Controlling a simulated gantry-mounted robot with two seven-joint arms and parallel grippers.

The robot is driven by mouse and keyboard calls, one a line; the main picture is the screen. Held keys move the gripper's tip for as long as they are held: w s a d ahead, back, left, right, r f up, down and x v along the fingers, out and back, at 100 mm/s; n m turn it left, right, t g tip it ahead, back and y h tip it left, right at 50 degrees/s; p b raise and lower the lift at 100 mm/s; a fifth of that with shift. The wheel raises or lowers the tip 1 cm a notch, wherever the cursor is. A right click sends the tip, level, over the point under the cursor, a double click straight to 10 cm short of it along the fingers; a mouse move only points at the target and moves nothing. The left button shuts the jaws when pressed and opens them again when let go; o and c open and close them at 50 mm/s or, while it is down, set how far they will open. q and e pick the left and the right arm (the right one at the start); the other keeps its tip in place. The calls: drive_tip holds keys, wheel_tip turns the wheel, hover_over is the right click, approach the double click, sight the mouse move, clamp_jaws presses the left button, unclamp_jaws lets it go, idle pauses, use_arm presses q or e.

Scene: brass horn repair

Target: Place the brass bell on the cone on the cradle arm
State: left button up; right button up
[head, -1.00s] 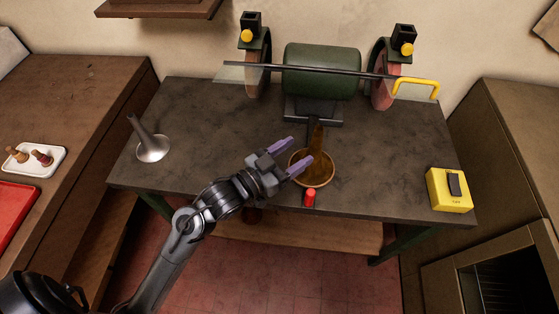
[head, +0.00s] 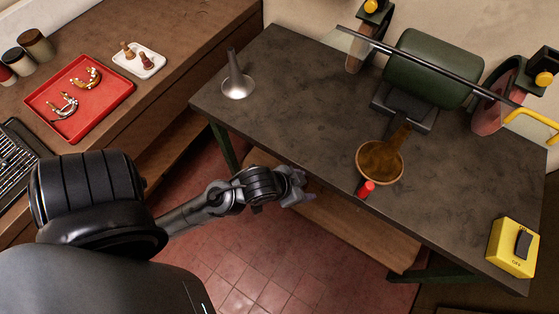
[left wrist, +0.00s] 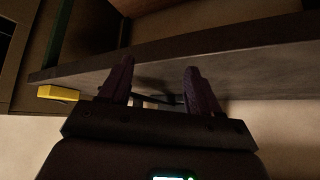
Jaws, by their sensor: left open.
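In the head view the brass bell (head: 380,163) lies on the dark workbench near its front edge, its wide rim toward me and its narrow end toward the grinder. My left gripper (head: 303,190) is to the left of the bell, at or just off the bench's front edge, and apart from it. In the left wrist view its two purple fingers (left wrist: 160,88) are spread with nothing held between them. I cannot make out a cone on a cradle arm. My right gripper is out of view.
A silver flared piece (head: 238,85) stands at the workbench's (head: 300,110) left. A red cap-like object (head: 366,189) is beside the bell. A green bench grinder (head: 432,68) stands behind. A yellow switch box (head: 512,248) sits at the right. A red tray (head: 80,98) is on the left counter.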

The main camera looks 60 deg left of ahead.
use_arm(q)
drive_tip(key=s+f+g, duration=0.3)
drive_tip(key=s+g, duration=0.1)
drive_tip(key=s, duration=0.4)
drive_tip(key=shift+d+f, duration=0.3)
drive_tip(key=shift+d, duration=0.05)
drive_tip(key=shift+w, duration=0.1)
wheel_tip(320, 180, up, 29)
drive_tip(key=p, duration=2.9)
drive_tip(key=shift+r, duration=0.2)
drive_tip(key=shift+f, duration=0.1)
drive_tip(key=shift+c, duration=0.3)
